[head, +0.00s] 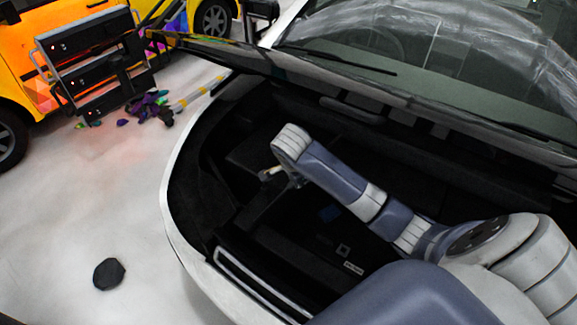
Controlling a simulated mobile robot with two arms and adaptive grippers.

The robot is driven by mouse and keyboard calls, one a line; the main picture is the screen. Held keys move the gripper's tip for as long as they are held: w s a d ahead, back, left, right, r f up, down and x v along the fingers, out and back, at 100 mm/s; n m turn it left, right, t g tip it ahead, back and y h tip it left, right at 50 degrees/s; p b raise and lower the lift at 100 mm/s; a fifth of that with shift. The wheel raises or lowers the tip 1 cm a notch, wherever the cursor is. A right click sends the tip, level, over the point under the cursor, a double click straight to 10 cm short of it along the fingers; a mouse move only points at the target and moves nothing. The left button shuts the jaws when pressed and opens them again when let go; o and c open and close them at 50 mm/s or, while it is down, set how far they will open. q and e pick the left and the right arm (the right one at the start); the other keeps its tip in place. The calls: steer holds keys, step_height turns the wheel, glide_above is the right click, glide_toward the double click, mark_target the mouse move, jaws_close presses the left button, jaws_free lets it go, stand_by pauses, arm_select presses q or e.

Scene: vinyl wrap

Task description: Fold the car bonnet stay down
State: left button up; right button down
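The white car's open front compartment (240,205) has a dark interior. My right arm reaches into it from the right. My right gripper (282,180) is below the wrist, small and dark against the interior, with a small pale piece beside it. I cannot tell whether its fingers are open or shut, or whether it touches anything. I cannot make out the bonnet stay for certain; it may be hidden by the arm or lost in the dark. A dark glossy panel edge (215,52), perhaps the bonnet, runs across the back of the compartment. My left gripper is out of view.
The windscreen (420,45) is behind the compartment. A yellow car (20,60) and a dark equipment rack (95,60) stand at upper left. Purple scraps (150,105) and a yellow-and-white striped bar (200,95) lie nearby. A black octagonal piece (109,274) is on otherwise clear floor.

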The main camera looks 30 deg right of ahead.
steer(key=s+d+f+m+t+b, duration=0.1)
steer(key=s+f+m+t+b, duration=0.1)
steer(key=s+f, duration=0.4)
steer(key=shift+s+d+f+t+b, duration=0.15)
steer(key=shift+s+d+t+b, duration=0.4)
steer(key=shift+s, duration=1)
steer(key=shift+a+y, duration=0.15)
steer(key=shift+y, duration=0.15)
